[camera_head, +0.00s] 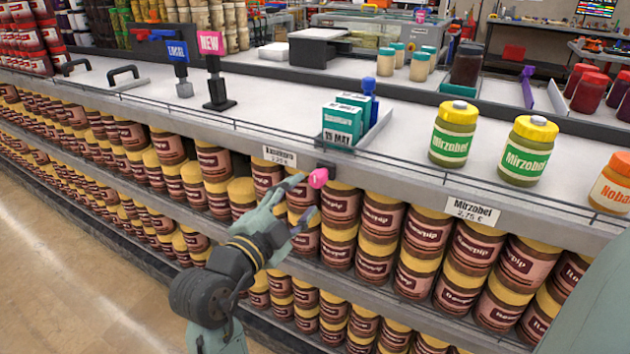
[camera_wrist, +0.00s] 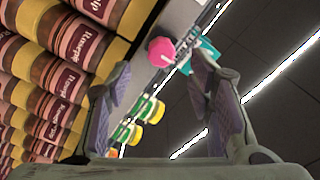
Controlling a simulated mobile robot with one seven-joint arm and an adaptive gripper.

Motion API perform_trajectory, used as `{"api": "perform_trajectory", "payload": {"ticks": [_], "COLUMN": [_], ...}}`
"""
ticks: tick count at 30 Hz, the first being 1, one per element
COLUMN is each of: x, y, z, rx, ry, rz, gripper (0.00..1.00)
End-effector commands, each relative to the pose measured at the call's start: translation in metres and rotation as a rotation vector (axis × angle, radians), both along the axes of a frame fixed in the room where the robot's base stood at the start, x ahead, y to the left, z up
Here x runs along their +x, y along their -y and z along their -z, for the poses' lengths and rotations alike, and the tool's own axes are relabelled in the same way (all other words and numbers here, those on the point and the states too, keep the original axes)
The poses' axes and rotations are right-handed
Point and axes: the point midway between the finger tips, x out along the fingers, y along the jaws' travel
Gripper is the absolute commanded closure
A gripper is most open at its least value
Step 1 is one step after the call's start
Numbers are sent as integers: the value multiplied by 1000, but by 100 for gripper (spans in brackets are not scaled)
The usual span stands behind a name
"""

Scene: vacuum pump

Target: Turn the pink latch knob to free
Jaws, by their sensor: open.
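The pink latch knob (camera_head: 318,178) sits on the front edge of the counter, below the small boxes. It also shows in the wrist view (camera_wrist: 161,51), ahead of and between the fingertips. My gripper (camera_head: 300,205) is open, with its fingers spread just in front of and left of the knob in the head view. In the wrist view my gripper (camera_wrist: 165,75) has nothing between its fingers, and the knob looks apart from both. Which way the knob is turned cannot be told.
Teal boxes (camera_head: 342,125) stand in a small tray above the knob. Green-labelled jars (camera_head: 453,135) stand on the counter to the right. Shelves of brown jars (camera_head: 382,225) with yellow lids fill the space under the counter. Price tags (camera_head: 472,211) hang along its edge.

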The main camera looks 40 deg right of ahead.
Motion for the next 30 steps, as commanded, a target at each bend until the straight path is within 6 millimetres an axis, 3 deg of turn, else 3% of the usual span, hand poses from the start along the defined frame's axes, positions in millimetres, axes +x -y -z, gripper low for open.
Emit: {"api": "perform_trajectory", "payload": {"ticks": [6, 12, 24, 30], "x": [16, 26, 29, 29], "y": [40, 62, 68, 68], "z": [-3, -3, -1, -1], "rx": [1, -1, -1, -1], "ry": [-5, -2, -2, -2], "rz": [2, -1, -4, -4], "gripper": [52, 52, 53, 66]}}
